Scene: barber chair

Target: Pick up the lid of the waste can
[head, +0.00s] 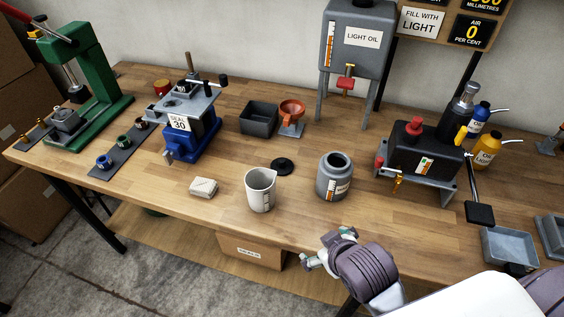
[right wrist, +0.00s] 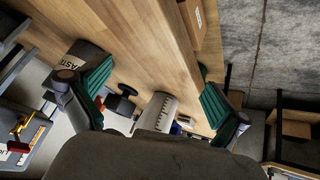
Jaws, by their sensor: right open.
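The waste can (head: 335,182) is a grey, open-topped can with a label, standing upright near the front edge of the bench; in the right wrist view its label reads "WASTE" (right wrist: 72,65). A black round lid with a small knob (head: 282,166) lies flat on the bench just left of the can, apart from it; it also shows in the right wrist view (right wrist: 122,102). My right gripper (head: 324,250) is open and empty in front of the bench edge, below the can in the head view. My left gripper is not in view.
A white measuring jug (head: 260,190) stands close by, left of and nearer than the lid. The oil tank (head: 357,40) stands behind; a black pump unit (head: 424,150) is right.

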